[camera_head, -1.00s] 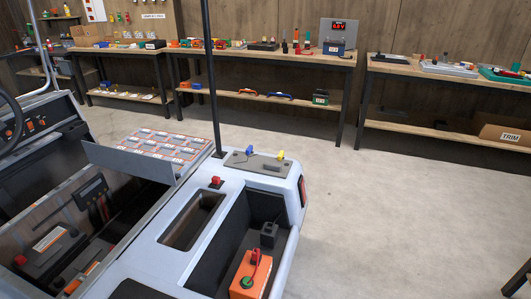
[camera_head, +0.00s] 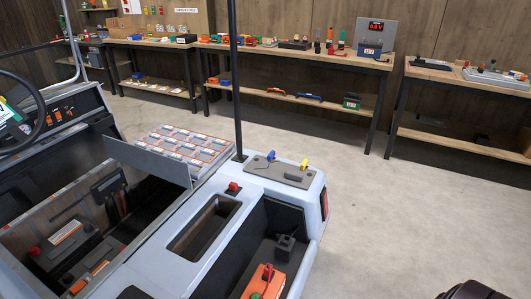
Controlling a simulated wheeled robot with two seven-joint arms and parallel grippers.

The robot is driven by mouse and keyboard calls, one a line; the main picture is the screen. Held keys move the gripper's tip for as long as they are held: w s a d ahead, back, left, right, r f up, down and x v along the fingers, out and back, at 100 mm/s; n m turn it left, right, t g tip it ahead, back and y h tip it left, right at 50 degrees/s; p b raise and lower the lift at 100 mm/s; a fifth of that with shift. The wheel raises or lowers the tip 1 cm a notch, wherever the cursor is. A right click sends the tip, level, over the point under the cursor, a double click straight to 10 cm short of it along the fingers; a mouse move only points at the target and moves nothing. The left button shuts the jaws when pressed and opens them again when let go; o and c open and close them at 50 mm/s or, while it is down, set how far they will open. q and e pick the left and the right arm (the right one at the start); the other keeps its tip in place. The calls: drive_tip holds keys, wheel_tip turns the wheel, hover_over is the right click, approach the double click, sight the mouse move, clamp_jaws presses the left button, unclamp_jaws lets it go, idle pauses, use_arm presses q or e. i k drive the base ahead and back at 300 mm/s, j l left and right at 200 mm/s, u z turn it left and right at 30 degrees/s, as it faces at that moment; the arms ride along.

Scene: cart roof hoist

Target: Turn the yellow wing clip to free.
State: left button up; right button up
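The yellow wing clip (camera_head: 304,164) stands on a flat grey plate (camera_head: 262,170) on the cart's rear corner. It is small here, and I cannot tell which way its wings are turned. A blue wing clip (camera_head: 271,156) stands on the same plate to its left. A dark grey block (camera_head: 293,177) lies on the plate near the yellow clip. Neither of my grippers shows clearly. Only a dark rounded shape is cut off at the bottom right edge.
A black post (camera_head: 235,80) rises beside the plate. A red knob (camera_head: 233,188) is on the white cart body (camera_head: 160,255). An open bay holds an orange box (camera_head: 258,285). Workbenches (camera_head: 300,54) line the back wall. The floor (camera_head: 400,210) to the right is clear.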

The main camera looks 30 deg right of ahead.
sight(304, 163)
drive_tip(key=i+l+u, duration=0.15)
drive_tip(key=l+u, duration=0.35)
drive_tip(key=l, duration=1)
drive_tip(key=k+l+u, duration=0.1)
drive_tip(key=l+u, duration=0.4)
drive_tip(key=l, duration=1)
